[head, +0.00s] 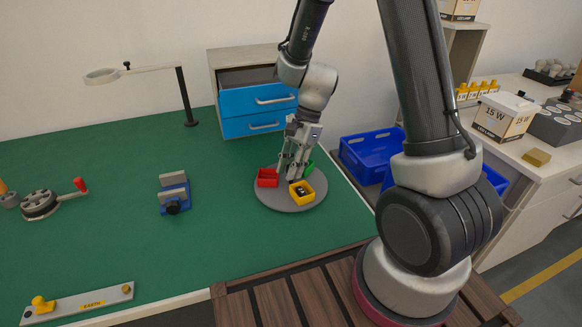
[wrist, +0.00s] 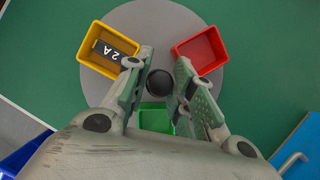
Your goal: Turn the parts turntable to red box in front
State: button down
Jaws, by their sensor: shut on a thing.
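The parts turntable (head: 283,201) is a grey disc on the green bench. It bears a red box (head: 267,178) at the left, a yellow box (head: 301,194) at the front right, and a green box (head: 310,167) at the back right, partly hidden. My gripper (head: 291,166) points down at the disc's middle. In the wrist view its fingers (wrist: 160,88) are shut on a black centre knob (wrist: 159,83). There the yellow box (wrist: 97,61) holds a dark part marked 2A, the red box (wrist: 205,50) looks empty, and the green box (wrist: 156,119) is partly covered.
A blue-fronted drawer unit (head: 260,124) stands behind the turntable, with a lamp stand (head: 185,98) to its left. A blue vise (head: 173,194) sits left of the disc. Blue bins (head: 370,156) are at the right. The green bench between vise and disc is clear.

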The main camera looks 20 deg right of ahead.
jog(key=shift+n+g+h, duration=0.3)
jog(key=shift+n+g, duration=0.15)
jog(key=shift+n, duration=1)
jog(key=shift+n+g+h, duration=0.3)
jog(key=shift+n+g, duration=0.15)
jog(key=shift+n, duration=1)
jog(key=shift+w+n+g+h, duration=0.1)
jog(key=shift+n+g+h, duration=0.3)
jog(key=shift+n, duration=1.05)
jog(key=shift+n+g+h, duration=0.1)
jog(key=shift+n+h, duration=0.5)
jog(key=shift+n, duration=0.85)
jog(key=shift+n+h, duration=0.55)
jog(key=shift+n, duration=0.85)
jog(key=shift+n+h, duration=0.55)
jog(key=shift+n, duration=0.85)
jog(key=shift+n+t+h, duration=0.3)
jog(key=shift+n+h, duration=0.1)
jog(key=shift+n, duration=0.8)
jog(key=shift+n+t+h, duration=0.3)
jog(key=shift+n+h, duration=0.1)
jog(key=shift+n, duration=1.2)
jog(key=c, duration=1.5)
grip_release()
jog(key=v, duration=1.2)
jog(key=shift+a, duration=0.1)
